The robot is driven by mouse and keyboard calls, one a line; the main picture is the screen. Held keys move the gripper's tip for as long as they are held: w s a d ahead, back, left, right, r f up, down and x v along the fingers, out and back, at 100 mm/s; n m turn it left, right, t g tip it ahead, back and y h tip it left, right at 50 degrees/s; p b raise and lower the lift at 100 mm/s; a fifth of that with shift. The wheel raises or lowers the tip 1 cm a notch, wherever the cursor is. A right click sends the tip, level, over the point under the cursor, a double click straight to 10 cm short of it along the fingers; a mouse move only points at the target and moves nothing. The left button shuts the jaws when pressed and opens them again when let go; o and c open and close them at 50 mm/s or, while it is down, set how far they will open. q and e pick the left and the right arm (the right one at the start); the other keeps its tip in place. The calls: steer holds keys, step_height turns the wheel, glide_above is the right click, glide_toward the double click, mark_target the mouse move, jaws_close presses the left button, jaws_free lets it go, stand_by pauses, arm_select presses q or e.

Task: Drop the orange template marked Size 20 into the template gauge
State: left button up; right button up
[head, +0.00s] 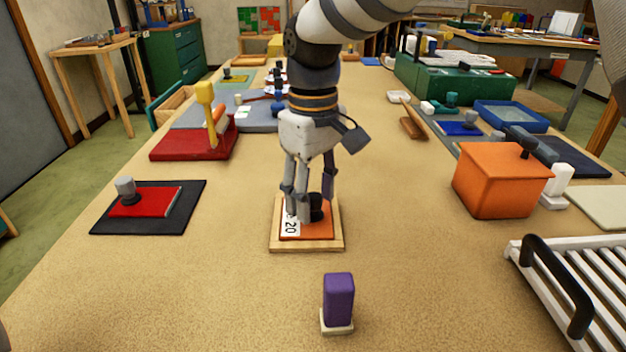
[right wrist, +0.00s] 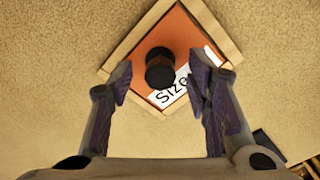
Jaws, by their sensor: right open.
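The orange template (head: 316,232) with a white label reading 20 lies inside the wooden frame of the template gauge (head: 306,247). It looks flat within the frame. In the right wrist view the orange template (right wrist: 182,36) shows part of the word "Size", and its black knob (right wrist: 160,68) stands up from it. The gauge's wooden rim (right wrist: 127,46) surrounds it. My right gripper (head: 308,212) is over the template, fingers pointing down. In the right wrist view my right gripper (right wrist: 160,82) is open, its fingers apart on either side of the knob. My left gripper is not in view.
A purple block on a pale base (head: 338,300) stands in front of the gauge. A red plate on a black mat (head: 146,202) lies left. An orange box (head: 499,180) and a white slatted rack (head: 575,270) are at the right. Table around the gauge is clear.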

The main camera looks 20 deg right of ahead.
mark_target(313, 195)
step_height(313, 195, up, 12)
steer(key=shift+f, duration=0.2)
stand_by(0.4)
